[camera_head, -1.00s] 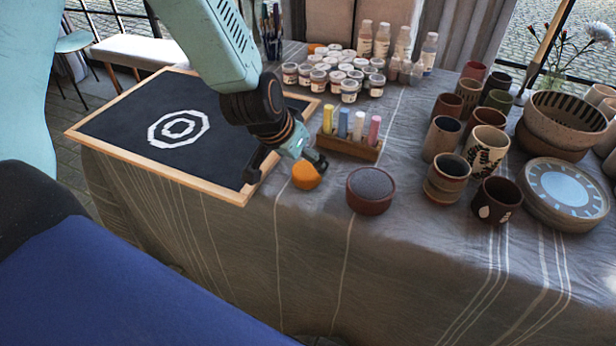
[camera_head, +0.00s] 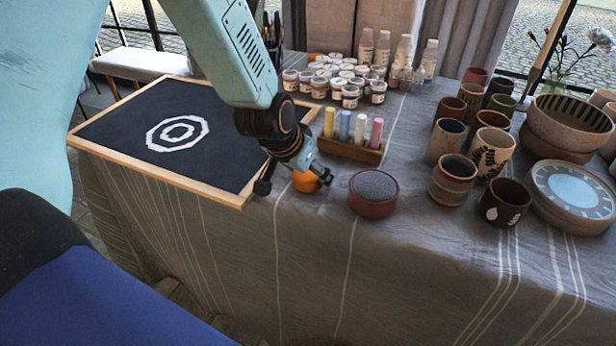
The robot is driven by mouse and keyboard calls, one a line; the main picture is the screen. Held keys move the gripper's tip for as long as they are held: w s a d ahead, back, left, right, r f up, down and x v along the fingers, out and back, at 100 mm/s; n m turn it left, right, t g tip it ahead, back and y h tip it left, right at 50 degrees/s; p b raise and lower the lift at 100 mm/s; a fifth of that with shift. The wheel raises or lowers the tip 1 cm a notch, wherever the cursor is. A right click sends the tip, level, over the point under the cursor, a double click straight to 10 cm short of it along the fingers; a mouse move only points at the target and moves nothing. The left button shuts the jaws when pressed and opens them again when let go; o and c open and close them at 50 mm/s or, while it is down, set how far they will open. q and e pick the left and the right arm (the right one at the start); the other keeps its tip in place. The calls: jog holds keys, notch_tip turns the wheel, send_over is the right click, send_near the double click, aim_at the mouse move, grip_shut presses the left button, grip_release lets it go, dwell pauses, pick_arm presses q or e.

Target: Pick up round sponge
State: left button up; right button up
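An orange round sponge (camera_head: 304,183) lies on the cloth-covered table, just right of the black board's near corner. My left gripper (camera_head: 325,174) comes down from the upper left, over and right beside the sponge. Its dark fingers look open and hide part of the sponge's top and right side. I cannot tell whether they touch it. The sponge is not visibly gripped and stays on the cloth. My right gripper is not in view.
A dark red round container with a grey top (camera_head: 373,192) stands close right of the sponge. A wooden chalk holder (camera_head: 350,150) is behind. Cups (camera_head: 503,202) and plates (camera_head: 571,197) crowd the right. The wood-framed black board (camera_head: 180,132) lies left. The front cloth is clear.

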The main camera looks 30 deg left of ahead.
aim_at(308, 172)
pick_arm(q)
jog(key=c, duration=0.3)
jog(key=shift+s+r, duration=0.1)
jog(key=shift+s, duration=0.05)
jog(key=c, duration=0.3)
jog(key=shift+c, duration=0.5)
jog(key=shift+w, duration=0.2)
notch_tip(308, 172, up, 10)
jog(key=p, duration=0.6)
jog(key=shift+s+p, duration=0.1)
jog(key=shift+p, duration=0.3)
jog(key=o, duration=0.4)
jog(key=c, duration=0.5)
